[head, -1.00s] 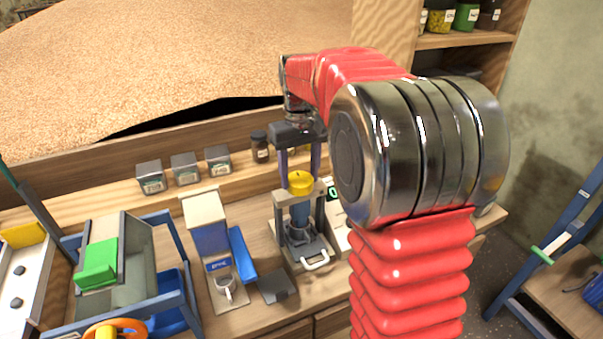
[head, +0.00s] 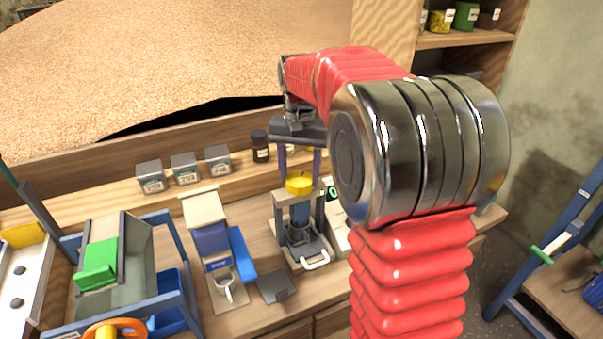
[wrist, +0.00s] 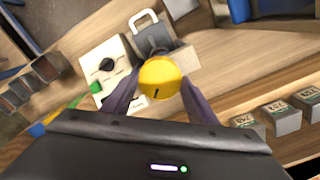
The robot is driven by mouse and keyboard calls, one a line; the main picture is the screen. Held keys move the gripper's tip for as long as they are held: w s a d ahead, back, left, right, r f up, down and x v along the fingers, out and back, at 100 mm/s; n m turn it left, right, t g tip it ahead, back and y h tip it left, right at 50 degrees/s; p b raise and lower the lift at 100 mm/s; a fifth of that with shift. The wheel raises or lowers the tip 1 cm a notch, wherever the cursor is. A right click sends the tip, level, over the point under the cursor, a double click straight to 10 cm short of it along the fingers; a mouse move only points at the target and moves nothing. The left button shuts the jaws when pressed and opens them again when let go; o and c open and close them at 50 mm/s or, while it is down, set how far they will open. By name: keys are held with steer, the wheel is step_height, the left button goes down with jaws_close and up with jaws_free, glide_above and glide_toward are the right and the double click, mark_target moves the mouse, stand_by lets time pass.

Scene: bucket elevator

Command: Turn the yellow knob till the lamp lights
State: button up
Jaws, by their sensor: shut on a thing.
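The yellow knob (head: 299,184) sits on top of a small press-like stand (head: 289,240) on the bench. My gripper (head: 299,178) reaches down from above, with its purple fingers on either side of the knob. In the wrist view, my gripper (wrist: 160,82) is shut on the yellow knob (wrist: 160,77), whose round top shows a short dark mark. I cannot make out a lit lamp on the stand in either view.
A white device with a green display (head: 333,192) stands close right of the stand. A blue-and-white dispenser (head: 211,238) is to the left. Labelled tins (head: 184,168) and a dark jar (head: 260,146) line the back ledge. A dark flat plate (head: 277,287) lies in front.

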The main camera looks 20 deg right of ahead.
mark_target(300, 179)
steer(key=shift+m, duration=1.1)
steer(key=o, duration=1.1)
steer(key=shift+c, duration=0.2)
step_height(300, 179, up, 14)
steer(key=shift+f, duration=0.15)
